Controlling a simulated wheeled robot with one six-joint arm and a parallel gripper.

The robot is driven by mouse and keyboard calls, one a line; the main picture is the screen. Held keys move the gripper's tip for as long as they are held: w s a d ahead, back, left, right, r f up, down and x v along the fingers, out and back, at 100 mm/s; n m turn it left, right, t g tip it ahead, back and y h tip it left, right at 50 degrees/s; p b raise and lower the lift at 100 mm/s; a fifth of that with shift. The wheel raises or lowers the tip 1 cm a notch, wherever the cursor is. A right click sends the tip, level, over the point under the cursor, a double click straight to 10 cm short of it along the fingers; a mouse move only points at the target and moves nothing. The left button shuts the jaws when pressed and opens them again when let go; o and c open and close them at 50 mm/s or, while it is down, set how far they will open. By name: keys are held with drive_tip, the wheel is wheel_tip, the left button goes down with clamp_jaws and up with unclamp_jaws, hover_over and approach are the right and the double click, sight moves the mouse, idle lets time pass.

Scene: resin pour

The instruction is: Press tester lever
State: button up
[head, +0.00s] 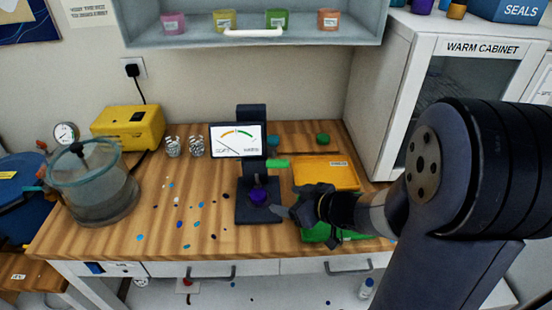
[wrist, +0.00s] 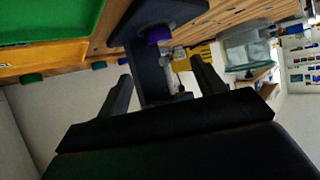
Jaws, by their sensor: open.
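The tester (head: 252,120) is a dark stand on the wooden bench with a white dial face (head: 236,140) reading from soft to hard. Its lever has a green handle (head: 278,163) sticking out to the right of the column. A purple piece (head: 258,195) sits on the tester's dark base (head: 262,215). My gripper (head: 283,212) is beside the base, on its right and nearer than the lever handle. In the wrist view my gripper (wrist: 163,88) is open and empty, with the tester column and purple piece (wrist: 158,35) beyond the fingers. I cannot make out the green handle there.
An orange tray (head: 325,173) and a green tray (head: 313,235), partly hidden by my arm, lie right of the tester. A clear pot (head: 95,190), a yellow box (head: 130,127) and two small cups stand left. Coloured drops dot the bench. A warm cabinet (head: 400,100) stands right.

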drive_tip(key=shift+c, duration=0.3)
